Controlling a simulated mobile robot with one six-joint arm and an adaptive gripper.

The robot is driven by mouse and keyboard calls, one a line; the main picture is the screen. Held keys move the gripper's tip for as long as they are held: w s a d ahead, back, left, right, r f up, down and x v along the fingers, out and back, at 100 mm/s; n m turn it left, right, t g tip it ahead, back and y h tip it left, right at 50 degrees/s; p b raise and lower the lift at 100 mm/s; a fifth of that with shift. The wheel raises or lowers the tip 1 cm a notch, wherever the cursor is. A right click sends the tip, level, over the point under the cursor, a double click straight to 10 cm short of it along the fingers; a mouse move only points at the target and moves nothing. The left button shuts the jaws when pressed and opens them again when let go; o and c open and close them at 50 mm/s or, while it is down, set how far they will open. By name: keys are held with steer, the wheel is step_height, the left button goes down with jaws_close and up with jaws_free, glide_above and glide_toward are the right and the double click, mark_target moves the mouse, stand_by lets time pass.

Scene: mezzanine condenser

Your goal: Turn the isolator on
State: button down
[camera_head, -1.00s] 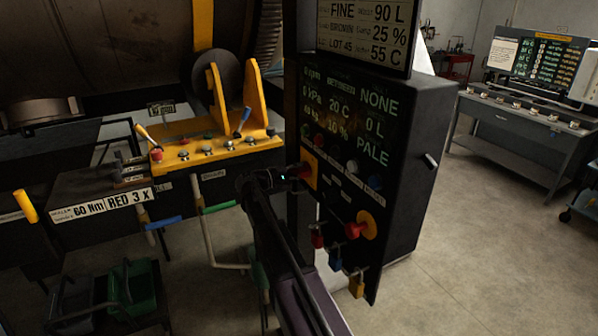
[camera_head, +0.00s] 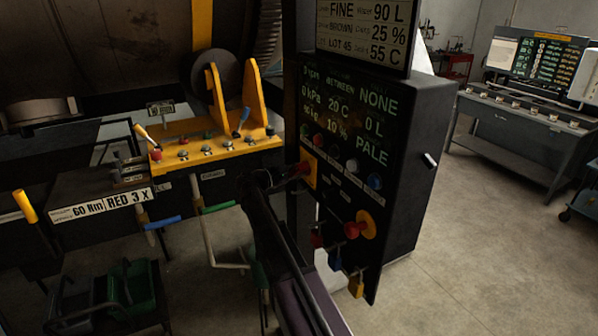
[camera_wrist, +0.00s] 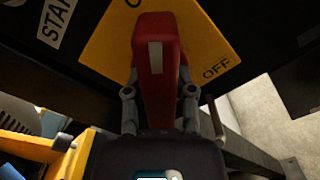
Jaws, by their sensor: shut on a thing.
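The isolator's red handle (camera_wrist: 155,60) stands on a yellow plate (camera_wrist: 205,45) in the wrist view. Its white mark lies near the handle's upper end. The handle points up in the picture, towards a partly hidden label starting with "O". "OFF" is printed to its right. My gripper (camera_wrist: 160,95) is shut on the handle, one finger on each side. In the head view the yellow plate (camera_head: 310,168) is on the left part of the black panel, with the red handle (camera_head: 299,170) in front of it and my gripper (camera_head: 278,178) reaching it from the left.
On the black panel (camera_head: 345,215), coloured buttons sit right of the isolator. A red knob on a yellow disc (camera_head: 370,224) and hanging padlocks (camera_head: 355,287) are below. A yellow lever console (camera_head: 215,145) stands to the left. Open floor (camera_head: 460,250) lies right.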

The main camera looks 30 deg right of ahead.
steer(key=shift+c, duration=2.2)
jaws_free()
steer(key=shift+d, duration=0.1)
steer(key=shift+a, duration=0.2)
steer(key=a, duration=1.1)
steer(key=shift+s+a, duration=0.2)
steer(key=shift+a, duration=0.15)
